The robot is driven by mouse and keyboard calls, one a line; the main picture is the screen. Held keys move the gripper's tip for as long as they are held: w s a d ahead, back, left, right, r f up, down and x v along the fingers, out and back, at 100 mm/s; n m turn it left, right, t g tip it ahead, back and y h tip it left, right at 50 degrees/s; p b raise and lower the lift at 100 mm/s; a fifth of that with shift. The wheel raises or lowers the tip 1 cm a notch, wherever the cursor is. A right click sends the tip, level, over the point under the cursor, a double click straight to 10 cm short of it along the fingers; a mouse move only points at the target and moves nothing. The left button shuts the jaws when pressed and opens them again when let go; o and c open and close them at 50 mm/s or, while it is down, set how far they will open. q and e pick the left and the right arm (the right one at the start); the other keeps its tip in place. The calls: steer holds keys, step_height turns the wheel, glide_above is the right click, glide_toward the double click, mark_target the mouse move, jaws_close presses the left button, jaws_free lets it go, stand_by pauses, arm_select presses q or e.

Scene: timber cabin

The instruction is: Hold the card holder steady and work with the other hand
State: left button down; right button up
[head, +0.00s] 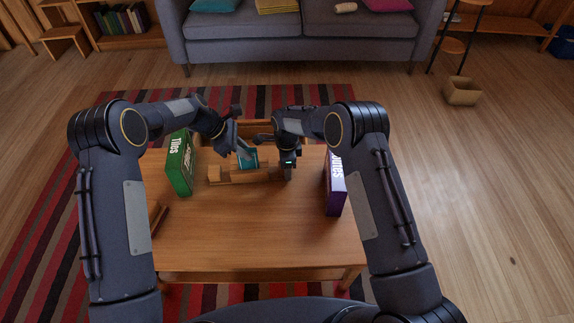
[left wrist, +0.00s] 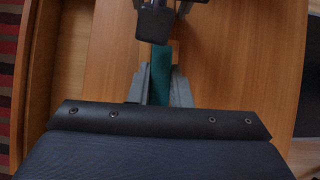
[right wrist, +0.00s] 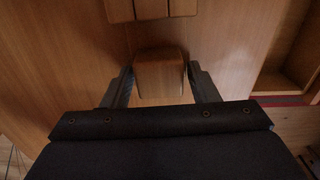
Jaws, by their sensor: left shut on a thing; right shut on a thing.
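The wooden card holder (head: 240,176) lies on the low table (head: 250,235), near its far side. My right gripper (head: 288,172) is shut on the holder's right end. In the right wrist view the end block (right wrist: 160,75) sits between the two fingers. A teal card (head: 249,161) stands tilted at the holder. My left gripper (head: 243,150) is shut on this card from above, and the card also shows between its fingers in the left wrist view (left wrist: 160,80). I cannot tell whether the card's lower edge sits in a slot.
A green box (head: 180,163) stands left of the holder and a purple box (head: 335,183) stands at the table's right edge. A wooden tray or box (head: 262,127) is behind the holder. A grey sofa (head: 300,37) is beyond.

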arm_select(q)
steer(key=shift+r, duration=0.95)
steer(key=shift+r, duration=0.1)
